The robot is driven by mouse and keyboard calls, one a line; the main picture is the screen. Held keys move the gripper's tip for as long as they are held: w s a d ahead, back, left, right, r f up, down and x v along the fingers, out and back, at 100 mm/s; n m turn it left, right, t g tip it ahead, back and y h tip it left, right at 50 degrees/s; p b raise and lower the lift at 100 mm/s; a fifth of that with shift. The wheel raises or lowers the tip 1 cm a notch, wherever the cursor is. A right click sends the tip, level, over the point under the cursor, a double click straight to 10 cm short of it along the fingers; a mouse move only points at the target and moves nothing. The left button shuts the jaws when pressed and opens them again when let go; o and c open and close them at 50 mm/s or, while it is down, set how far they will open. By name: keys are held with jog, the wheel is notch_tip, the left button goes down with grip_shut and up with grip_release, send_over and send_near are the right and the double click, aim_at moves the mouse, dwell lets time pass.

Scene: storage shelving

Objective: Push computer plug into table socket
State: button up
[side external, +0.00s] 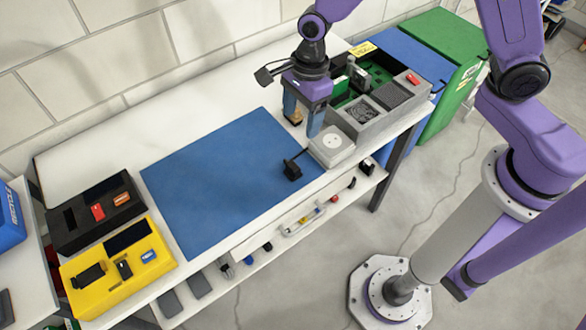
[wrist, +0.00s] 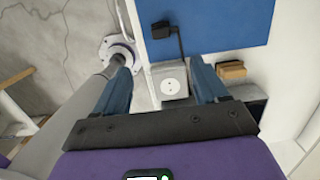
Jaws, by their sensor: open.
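The black plug (side external: 291,170) lies on the blue mat near its right edge, and a short black cord runs from it toward the table socket. It also shows at the top of the wrist view (wrist: 162,31). The table socket (side external: 332,144) is a light grey box with a round white face, just right of the mat; it appears between my fingers in the wrist view (wrist: 172,88). My gripper (side external: 302,124) is open and empty, pointing down above the table near the socket. The plug is outside the fingers. Its prongs cannot be made out.
A grey computer case (side external: 383,105) with a green board stands right of the socket. A small brown block (wrist: 232,70) lies beside my right-hand finger in the wrist view. Yellow (side external: 90,285) and black (side external: 75,232) trays stand at the left. The blue mat (side external: 220,180) is mostly clear.

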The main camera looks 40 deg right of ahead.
send_near(293, 165)
jog(key=f, duration=0.5)
jog(key=shift+s+a+f, duration=0.1)
jog(key=shift+a, duration=0.25)
jog(key=shift+a+f, duration=0.15)
jog(key=shift+f, duration=1.15)
jog(key=shift+a+f, duration=0.1)
jog(key=shift+f, duration=1.2)
jog(key=c, duration=1)
jog(key=shift+r, duration=0.15)
